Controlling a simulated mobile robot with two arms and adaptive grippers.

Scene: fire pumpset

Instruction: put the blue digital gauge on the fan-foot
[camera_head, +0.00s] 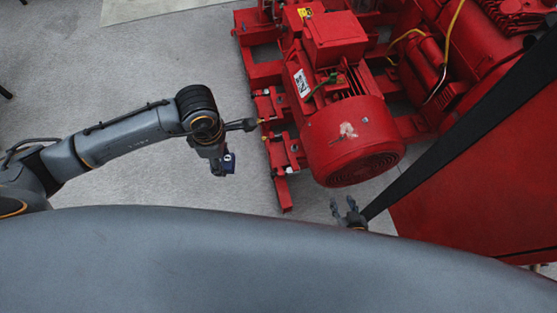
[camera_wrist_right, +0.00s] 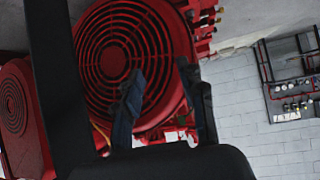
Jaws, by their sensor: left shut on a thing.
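The blue digital gauge (camera_head: 229,162) is a small dark blue block with a pale round face. My left gripper (camera_head: 222,165) is shut on it, above the floor and left of the red frame. The red motor (camera_head: 340,120) has a round fan grille at its near end, also seen in the right wrist view (camera_wrist_right: 122,60). Red foot and rail parts (camera_head: 284,152) lie beside the motor's fan end; which one is the fan-foot I cannot tell. My right gripper (camera_head: 348,208) has its fingers apart and empty, below the fan end; it also shows in the right wrist view (camera_wrist_right: 168,105).
A large red cabinet (camera_head: 490,165) stands at the right, partly behind my dark right arm. More red pump machinery (camera_head: 460,50) fills the upper right. Grey floor (camera_head: 165,65) is clear at the left. Wall-mounted pipes and gauges (camera_wrist_right: 292,85) show in the right wrist view.

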